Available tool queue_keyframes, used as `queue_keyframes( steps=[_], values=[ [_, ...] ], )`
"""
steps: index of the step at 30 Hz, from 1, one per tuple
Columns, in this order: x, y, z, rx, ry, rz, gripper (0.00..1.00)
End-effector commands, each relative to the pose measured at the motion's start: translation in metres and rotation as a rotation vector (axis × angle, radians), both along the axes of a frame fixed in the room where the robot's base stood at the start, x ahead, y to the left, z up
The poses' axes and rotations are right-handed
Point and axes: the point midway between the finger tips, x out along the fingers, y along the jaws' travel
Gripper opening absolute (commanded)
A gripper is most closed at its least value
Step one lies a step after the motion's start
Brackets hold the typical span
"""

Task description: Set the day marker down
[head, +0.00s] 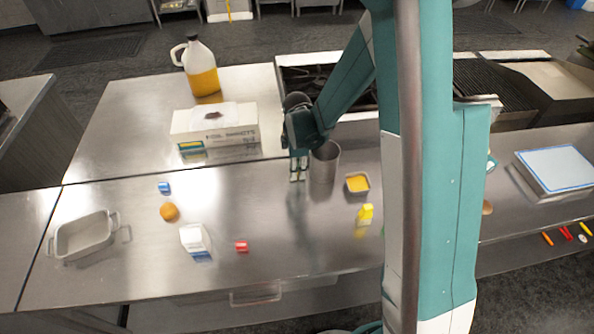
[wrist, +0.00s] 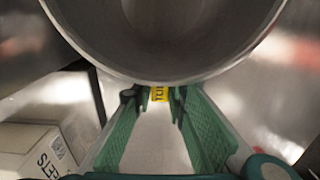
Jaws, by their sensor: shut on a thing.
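My gripper (head: 297,176) hangs over the steel counter, just left of a tall metal cylinder (head: 325,165). In the wrist view my gripper's green fingers (wrist: 156,100) are shut on a small yellow piece with dark lettering, which looks like the day marker (wrist: 159,94). The marker shows only in part, at the fingertips. The cylinder's round rim (wrist: 165,80) fills the top of the wrist view, close beyond the fingertips; I cannot tell whether they touch. In the head view the marker cannot be made out.
A white box (head: 215,135) stands behind, left of my gripper. A small tub with orange contents (head: 357,184) and a yellow bottle (head: 365,214) are to the right. A blue piece (head: 164,187), orange ball (head: 169,212), carton (head: 195,238) and red piece (head: 241,246) lie left. Counter below is clear.

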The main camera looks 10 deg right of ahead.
Motion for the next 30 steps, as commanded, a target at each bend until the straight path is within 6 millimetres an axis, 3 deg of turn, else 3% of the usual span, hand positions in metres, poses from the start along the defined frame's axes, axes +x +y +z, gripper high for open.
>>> queue_keyframes(
  steps=[3, 4, 7, 23, 30],
  values=[
    [0.0, 0.0, -0.004, 0.0, 0.0, 0.0, 0.07],
    [0.0, 0.0, -0.004, 0.0, 0.0, 0.0, 0.17],
    [0.0, 0.0, -0.003, 0.0, 0.0, 0.0, 0.3],
    [0.0, 0.0, 0.001, 0.0, 0.0, 0.0, 0.3],
    [0.0, 0.0, 0.016, 0.0, 0.0, 0.0, 0.3]
  ],
)
